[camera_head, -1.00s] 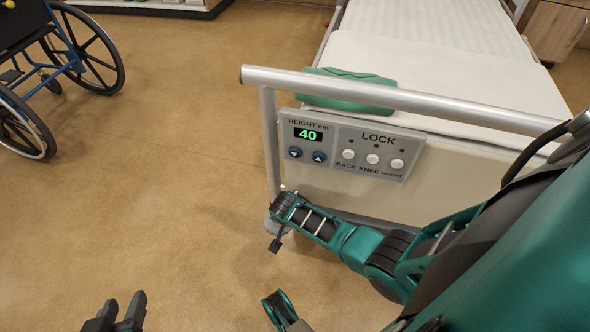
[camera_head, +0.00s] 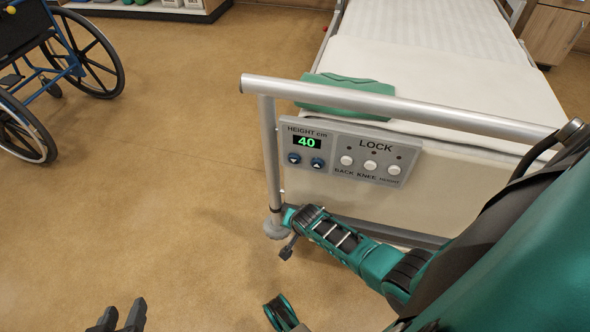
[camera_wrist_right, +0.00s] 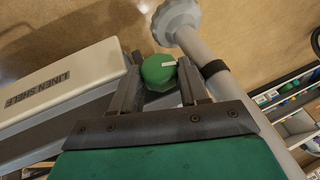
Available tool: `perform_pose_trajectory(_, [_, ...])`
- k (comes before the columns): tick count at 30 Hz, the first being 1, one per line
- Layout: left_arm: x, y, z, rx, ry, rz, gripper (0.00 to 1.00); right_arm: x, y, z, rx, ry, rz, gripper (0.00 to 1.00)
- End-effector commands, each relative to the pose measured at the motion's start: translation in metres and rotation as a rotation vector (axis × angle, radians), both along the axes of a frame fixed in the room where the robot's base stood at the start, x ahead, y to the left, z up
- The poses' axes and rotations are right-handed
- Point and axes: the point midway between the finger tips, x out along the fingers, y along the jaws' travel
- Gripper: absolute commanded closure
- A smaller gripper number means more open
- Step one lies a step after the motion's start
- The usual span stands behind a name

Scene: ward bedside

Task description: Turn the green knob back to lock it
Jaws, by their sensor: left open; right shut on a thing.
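The green knob (camera_wrist_right: 157,74) is round with a white mark on its face, and sits low beside the bed's leg. My right gripper (camera_wrist_right: 160,82) has its two fingers around the knob, one on each side. In the head view the right wrist (camera_head: 308,222) reaches down to the foot of the bed's left post, and the knob is mostly hidden there. The panel (camera_head: 350,152) on the bed's end reads 40 under HEIGHT, with several buttons. My left gripper (camera_head: 122,318) is open and empty at the lower edge, over the floor.
The bed's rail (camera_head: 400,108) runs above my right arm, and a green cushion-like thing (camera_head: 345,96) lies behind it. A wheelchair (camera_head: 85,50) stands at the upper left. The floor (camera_head: 160,180) between is clear.

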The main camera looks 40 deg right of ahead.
Motion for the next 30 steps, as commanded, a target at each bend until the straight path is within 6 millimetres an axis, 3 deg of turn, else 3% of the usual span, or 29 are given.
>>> perform_pose_trajectory(15, [-0.0003, 0.0010, -0.0099, 0.006, 0.008, -0.003, 0.57, -0.0041, -0.0041, -0.0042, 0.177, -0.209, 0.001, 0.86])
perform_pose_trajectory(30, [0.0027, -0.0034, -0.0053, -0.001, -0.001, -0.012, 0.57, -0.0039, -0.0040, -0.0030, 0.216, -0.253, 0.001, 0.86])
